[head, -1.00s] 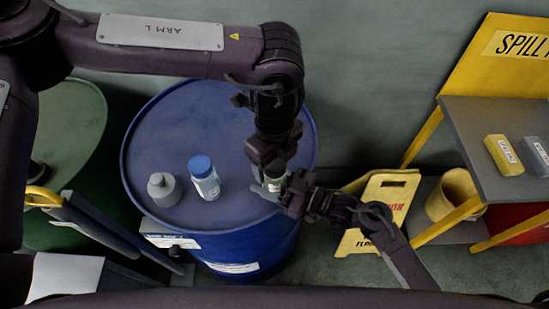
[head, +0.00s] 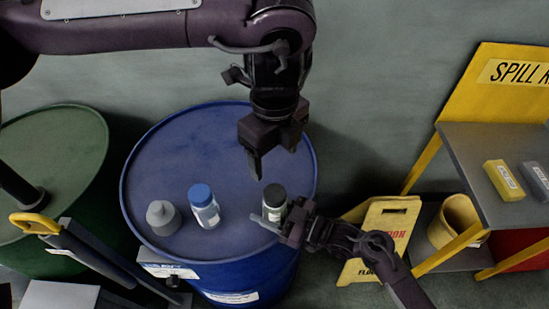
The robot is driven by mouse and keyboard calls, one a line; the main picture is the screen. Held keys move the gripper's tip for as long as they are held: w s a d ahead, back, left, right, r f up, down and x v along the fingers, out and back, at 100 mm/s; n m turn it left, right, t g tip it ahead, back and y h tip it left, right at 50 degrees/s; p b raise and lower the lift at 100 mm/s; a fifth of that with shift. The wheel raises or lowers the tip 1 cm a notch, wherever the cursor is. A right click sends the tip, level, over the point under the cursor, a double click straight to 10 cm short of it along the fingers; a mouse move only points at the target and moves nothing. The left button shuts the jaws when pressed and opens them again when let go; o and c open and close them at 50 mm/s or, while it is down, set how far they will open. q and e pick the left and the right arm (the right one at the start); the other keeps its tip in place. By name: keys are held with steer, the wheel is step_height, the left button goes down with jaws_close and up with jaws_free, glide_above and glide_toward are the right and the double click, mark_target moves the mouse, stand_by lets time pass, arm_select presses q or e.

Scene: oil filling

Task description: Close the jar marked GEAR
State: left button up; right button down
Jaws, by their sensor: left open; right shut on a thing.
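A small jar with a dark lid on top (head: 274,198) and a pale label stands near the right front of the blue drum's top. I cannot read its label. My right gripper (head: 272,218) is shut on this jar's body from the right, low down. My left gripper (head: 273,162) is open and empty above and slightly behind the jar, fingers pointing down, apart from the lid. A blue-capped bottle (head: 204,207) with a white label stands to the left on the drum. A grey bottle (head: 162,217) stands further left.
The blue drum (head: 180,150) has clear room at its back and centre. A green drum (head: 50,150) stands at the left. A yellow floor sign (head: 385,235), a yellow bucket (head: 455,222) and a spill-kit shelf (head: 480,150) stand at the right.

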mark_target(286, 217)
steer(key=c, duration=0.5)
jaws_free()
steer(key=shift+d, duration=0.1)
steer(key=b+v, duration=0.1)
steer(key=v, duration=0.5)
steer(key=shift+s+d+f+b, duration=0.15)
steer(key=shift+b, duration=0.2)
steer(key=shift+s+d, duration=0.25)
steer(key=shift+d, duration=0.3)
steer(key=shift+s, duration=0.1)
